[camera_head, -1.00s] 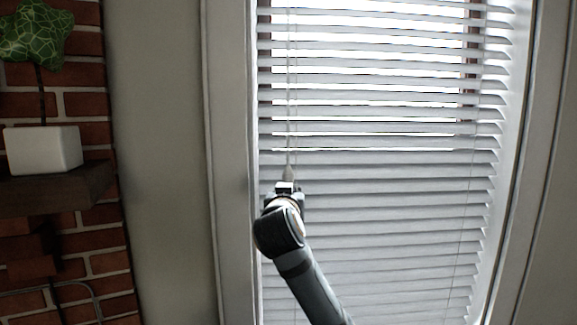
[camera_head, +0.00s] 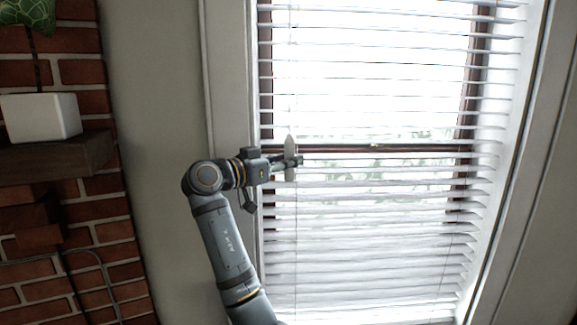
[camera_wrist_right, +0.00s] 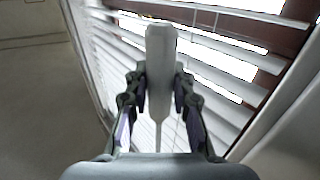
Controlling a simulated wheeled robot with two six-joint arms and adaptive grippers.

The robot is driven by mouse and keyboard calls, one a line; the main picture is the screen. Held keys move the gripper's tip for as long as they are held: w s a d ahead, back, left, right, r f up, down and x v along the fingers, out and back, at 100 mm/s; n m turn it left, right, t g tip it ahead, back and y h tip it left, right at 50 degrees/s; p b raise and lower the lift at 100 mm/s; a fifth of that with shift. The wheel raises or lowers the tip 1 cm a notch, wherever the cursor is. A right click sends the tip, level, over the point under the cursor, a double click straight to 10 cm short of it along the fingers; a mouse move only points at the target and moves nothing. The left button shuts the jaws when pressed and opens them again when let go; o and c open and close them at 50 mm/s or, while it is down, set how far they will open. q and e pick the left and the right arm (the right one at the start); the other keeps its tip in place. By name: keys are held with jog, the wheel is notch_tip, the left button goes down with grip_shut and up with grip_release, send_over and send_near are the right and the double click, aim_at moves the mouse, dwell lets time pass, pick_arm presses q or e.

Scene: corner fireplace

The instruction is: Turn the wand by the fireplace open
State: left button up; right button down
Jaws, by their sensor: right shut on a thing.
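The wand of the blind is a pale, flat-sided piece (camera_head: 290,146) hanging at the left part of the window blind. My right gripper (camera_head: 291,161) reaches it from the left and is shut on it. In the right wrist view the wand (camera_wrist_right: 160,62) stands between the two fingers of my right gripper (camera_wrist_right: 158,88), and a thin cord or rod runs down below it. The blind (camera_head: 380,235) has its slats tilted open, with bright light and greenery showing between them, more so in the upper part. My left gripper is not in view.
A brick fireplace wall (camera_head: 85,72) stands at the left, with a dark wooden mantel (camera_head: 55,155) that bears a white pot (camera_head: 40,118) with a green plant (camera_head: 28,14). A bare wall strip (camera_head: 155,100) lies between the bricks and the white window frame (camera_head: 228,100).

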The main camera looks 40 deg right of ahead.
jog(key=shift+r+m+g, duration=0.1)
jog(key=shift+m+g, duration=0.2)
jog(key=shift+g, duration=0.2)
jog(key=c, duration=1.1)
grip_release()
jog(key=shift+a, duration=0.1)
jog(key=a, duration=1.1)
jog(key=shift+w+a, duration=0.3)
jog(key=shift+w, duration=0.05)
